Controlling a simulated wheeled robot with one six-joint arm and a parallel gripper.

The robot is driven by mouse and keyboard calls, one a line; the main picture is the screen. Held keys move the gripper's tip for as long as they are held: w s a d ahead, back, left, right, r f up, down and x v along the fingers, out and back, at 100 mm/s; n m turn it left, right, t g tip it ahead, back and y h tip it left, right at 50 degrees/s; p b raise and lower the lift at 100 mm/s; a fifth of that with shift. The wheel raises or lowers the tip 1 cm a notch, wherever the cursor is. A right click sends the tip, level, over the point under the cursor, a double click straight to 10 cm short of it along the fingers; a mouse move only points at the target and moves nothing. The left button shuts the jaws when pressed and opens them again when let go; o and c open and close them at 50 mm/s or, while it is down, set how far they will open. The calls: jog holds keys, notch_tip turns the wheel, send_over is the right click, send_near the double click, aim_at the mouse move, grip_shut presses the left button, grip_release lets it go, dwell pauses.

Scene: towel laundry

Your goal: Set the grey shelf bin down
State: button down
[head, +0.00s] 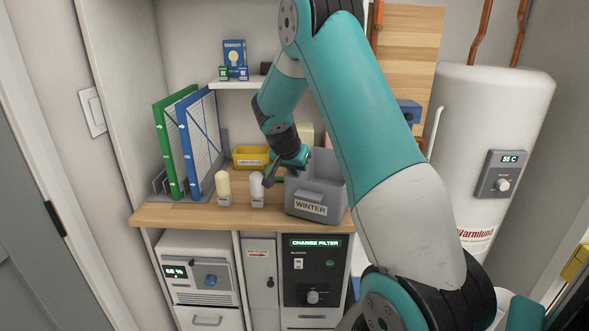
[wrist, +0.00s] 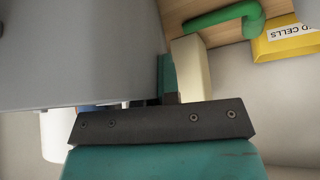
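The grey shelf bin (head: 330,190), labelled WINTER, is at the right part of the wooden counter and looks slightly turned. Whether its base touches the counter is hard to tell. My gripper (head: 276,171) is at the bin's left rear side, close against its rim. In the wrist view, a large grey wall of the bin (wrist: 75,50) fills the upper left. A teal finger of my gripper (wrist: 167,78) lies along the wall's edge. The other finger is hidden, so the grip on the bin is unclear.
A cream block (wrist: 191,68) and green handle (wrist: 225,16) are near the finger.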

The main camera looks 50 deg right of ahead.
jog(key=shift+f, duration=0.2)
jog(key=shift+f, duration=0.25)
jog(key=c, duration=1.4)
grip_release()
jog(key=shift+r, duration=0.1)
jog(key=shift+o, duration=0.2)
